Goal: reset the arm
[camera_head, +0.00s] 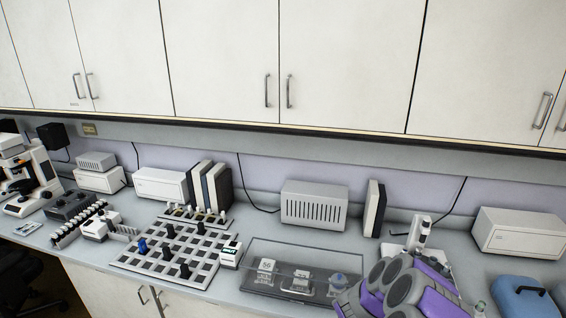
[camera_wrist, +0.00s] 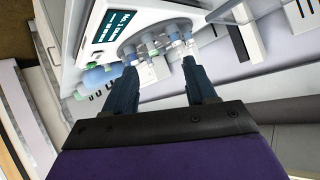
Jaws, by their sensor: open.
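My arm, purple and grey, shows at the lower right of the head view. My gripper (camera_wrist: 160,78) shows in the wrist view with its two dark fingers apart and nothing seen between them. Beyond the fingertips, in the wrist view, is a white device with a dark display (camera_wrist: 118,22) and a round holder (camera_wrist: 150,45) with several small light-blue and green-capped pieces. I cannot tell whether the fingertips touch any of these pieces. The gripper itself is not clear in the head view, where the arm's own links fill that corner.
A long bench carries a grid rack (camera_head: 172,262), a clear-covered tray (camera_head: 262,283), a grey vented box (camera_head: 314,205), a white box (camera_head: 518,232), a blue case (camera_head: 522,296) and a microscope (camera_head: 28,178) at far left. White wall cabinets (camera_head: 345,60) hang above the bench.

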